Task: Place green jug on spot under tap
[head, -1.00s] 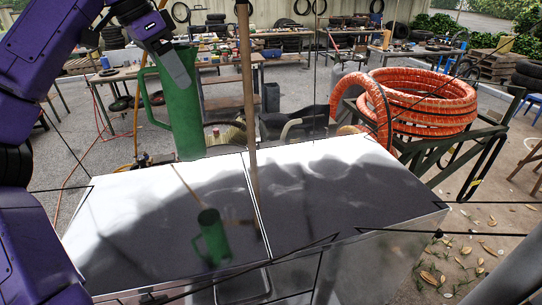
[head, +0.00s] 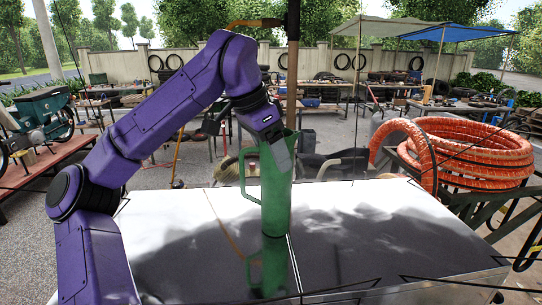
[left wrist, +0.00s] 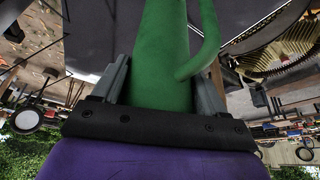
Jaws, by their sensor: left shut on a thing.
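The green jug (head: 276,195) is upright above the steel top (head: 350,235) of the cart, its handle to the left. Its base meets its own reflection, so it is at or very close to the surface. My left gripper (head: 281,148) is shut on the jug near its rim. In the left wrist view the jug (left wrist: 162,50) lies between both fingers of the left gripper (left wrist: 160,85). An orange-brown tap (head: 256,23) sticks out left from a post (head: 293,70), high above the jug. I cannot make out a marked spot. My right gripper is not in view.
A coiled orange hose (head: 470,155) sits on a dark frame at the right of the cart. The steel top is clear on both sides of the jug. Workbenches stand farther back, and a green machine (head: 35,115) is at far left.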

